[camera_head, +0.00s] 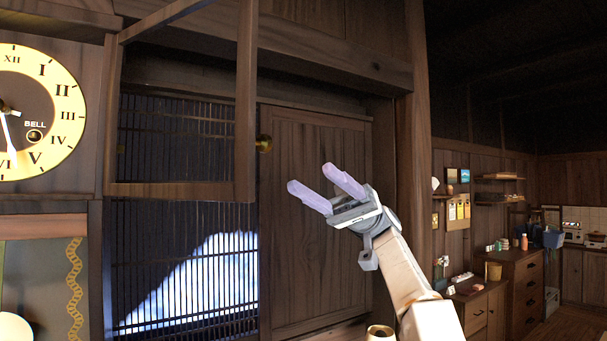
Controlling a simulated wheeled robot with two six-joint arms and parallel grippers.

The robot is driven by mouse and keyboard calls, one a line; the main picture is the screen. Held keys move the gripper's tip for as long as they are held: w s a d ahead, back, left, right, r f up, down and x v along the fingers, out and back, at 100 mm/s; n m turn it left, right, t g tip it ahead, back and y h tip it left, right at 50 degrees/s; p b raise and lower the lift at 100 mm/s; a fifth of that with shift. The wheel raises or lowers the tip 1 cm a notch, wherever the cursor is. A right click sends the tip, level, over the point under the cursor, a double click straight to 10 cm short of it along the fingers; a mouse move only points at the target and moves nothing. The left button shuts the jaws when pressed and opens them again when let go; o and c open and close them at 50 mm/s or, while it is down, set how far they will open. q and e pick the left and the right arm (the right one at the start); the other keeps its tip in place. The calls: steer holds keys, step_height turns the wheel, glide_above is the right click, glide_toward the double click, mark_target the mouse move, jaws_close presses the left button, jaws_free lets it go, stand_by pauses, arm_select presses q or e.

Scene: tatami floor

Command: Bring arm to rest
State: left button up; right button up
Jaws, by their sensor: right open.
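My right gripper (327,188) is raised near the middle of the view. Its two pale purple fingers are apart and nothing is between them. My right arm (409,268) comes up from the lower right and tilts to the upper left. The gripper shows in front of a wooden panel (312,270), and I cannot tell how far it is from it. My left gripper is not in view.
A clock face (42,112) is at the left. A wooden frame (246,100), apparently an open clock door, stands out left of the gripper, with a brass knob (264,144). Behind is a slatted screen (180,240). A drawer chest (518,280) stands at the right.

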steer(key=shift+w+d, duration=0.2)
